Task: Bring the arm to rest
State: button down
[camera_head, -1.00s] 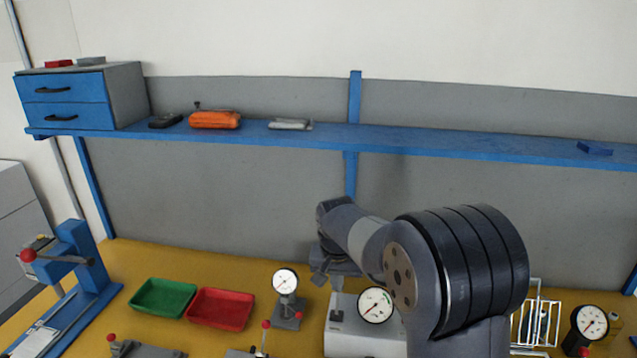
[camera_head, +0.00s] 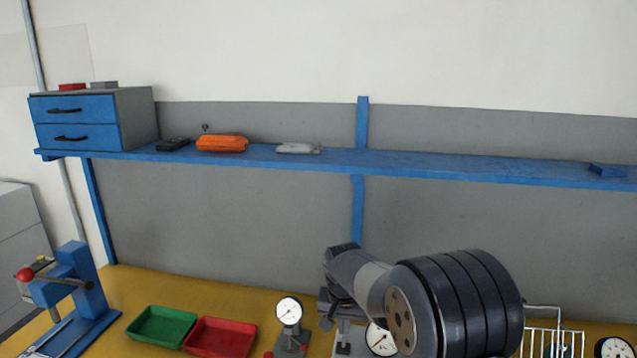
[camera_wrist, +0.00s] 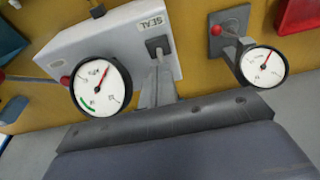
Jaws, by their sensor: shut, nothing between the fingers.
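My gripper (camera_head: 333,312) hangs at the end of my bent arm, over the yellow bench in front of the grey back panel. Its fingers look small and dark in the head view. In the wrist view my gripper (camera_wrist: 158,60) is shut and empty, pointing toward a white box marked SEAL (camera_wrist: 115,45). I cannot tell the gap between fingertips and box. My large dark arm joint hides part of the bench at the lower right of the head view.
A dial gauge on a stand (camera_head: 289,312) is left of my gripper. A red tray (camera_head: 220,338), a green tray (camera_head: 162,328) and a blue lever press (camera_head: 75,290) stand further left. A white wire rack (camera_head: 552,340) is at right. A blue shelf (camera_head: 420,163) runs above.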

jog(key=shift+s+a, duration=0.1)
jog(key=shift+s, duration=0.4)
notch_tip(320, 180, up, 8)
jog(key=p, duration=0.6)
jog(key=f+b, duration=0.3)
jog(key=f, duration=0.1)
jog(key=f+b, duration=0.4)
jog(key=shift+s+f, duration=0.2)
jog(key=shift+f, duration=0.1)
jog(key=shift+w+r+p, duration=0.4)
jog(key=shift+w+p, duration=0.2)
jog(key=shift+w, duration=0.05)
jog(key=shift+s+f+b, duration=0.15)
jog(key=shift+s+b, duration=0.2)
jog(key=shift+b, duration=0.05)
jog(key=s, duration=0.1)
jog(key=s+b, duration=0.1)
jog(key=s, duration=0.1)
jog(key=s+a+b, duration=0.1)
jog(key=s, duration=0.1)
jog(key=shift+d+f, duration=0.1)
jog(key=shift+d, duration=0.1)
